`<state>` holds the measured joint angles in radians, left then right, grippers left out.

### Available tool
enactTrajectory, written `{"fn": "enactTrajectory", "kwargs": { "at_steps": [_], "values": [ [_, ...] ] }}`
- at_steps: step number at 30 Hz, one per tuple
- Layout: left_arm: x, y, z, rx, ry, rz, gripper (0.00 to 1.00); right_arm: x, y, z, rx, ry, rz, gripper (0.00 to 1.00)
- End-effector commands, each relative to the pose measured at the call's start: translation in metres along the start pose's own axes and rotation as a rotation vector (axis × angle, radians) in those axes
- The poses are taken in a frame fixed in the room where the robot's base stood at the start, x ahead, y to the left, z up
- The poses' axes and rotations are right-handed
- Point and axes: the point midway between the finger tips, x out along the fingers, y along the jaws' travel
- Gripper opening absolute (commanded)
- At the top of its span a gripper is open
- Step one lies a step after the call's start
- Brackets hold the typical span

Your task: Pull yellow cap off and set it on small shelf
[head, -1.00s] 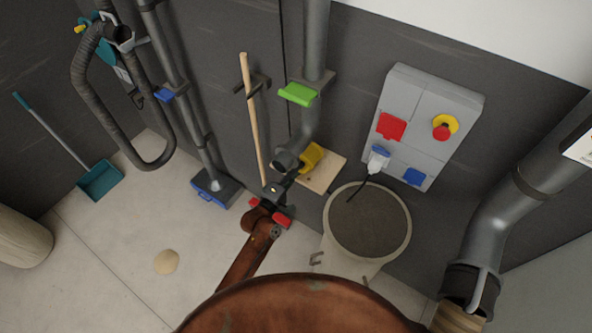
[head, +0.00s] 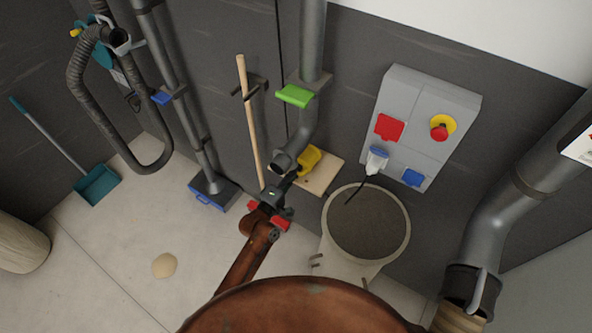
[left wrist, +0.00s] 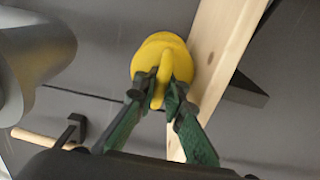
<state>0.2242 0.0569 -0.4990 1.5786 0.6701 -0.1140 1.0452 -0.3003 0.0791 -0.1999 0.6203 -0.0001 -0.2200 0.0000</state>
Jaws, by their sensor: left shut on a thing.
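The yellow cap (head: 309,159) is off the grey pipe's lower end (head: 284,161), just right of it and over or at the small wooden shelf (head: 325,177). My left gripper (head: 293,178) is shut on the cap, reaching it from the lower left. In the left wrist view the green fingertips (left wrist: 165,92) pinch the upright tab of the yellow cap (left wrist: 158,50). The light wooden shelf (left wrist: 216,50) is close beside the cap on the right. I cannot tell whether cap and shelf touch. My right gripper is not in view.
A grey bin (head: 367,222) stands right of the shelf. A grey control box (head: 421,125) with a red button hangs on the wall above. A wooden pole (head: 250,125) stands left of the pipe, and a green gate handle (head: 294,96) is above.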

Motion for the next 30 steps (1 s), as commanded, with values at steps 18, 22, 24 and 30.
{"fn": "enactTrajectory", "kwargs": {
  "at_steps": [18,22,24,30],
  "values": [
    [-0.0001,-0.0006,0.0002,0.000,0.000,-0.001,0.30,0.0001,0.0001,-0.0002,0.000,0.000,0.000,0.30],
    [-0.0001,-0.0006,0.0002,0.000,0.000,-0.001,0.30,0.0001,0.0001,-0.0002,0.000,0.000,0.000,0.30],
    [-0.0002,-0.0011,0.0002,0.000,-0.001,-0.002,0.34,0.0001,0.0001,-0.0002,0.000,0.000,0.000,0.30],
    [-0.0004,-0.0021,0.0003,0.000,-0.001,-0.004,0.38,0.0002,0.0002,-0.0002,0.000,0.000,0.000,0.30]
  ]
}}
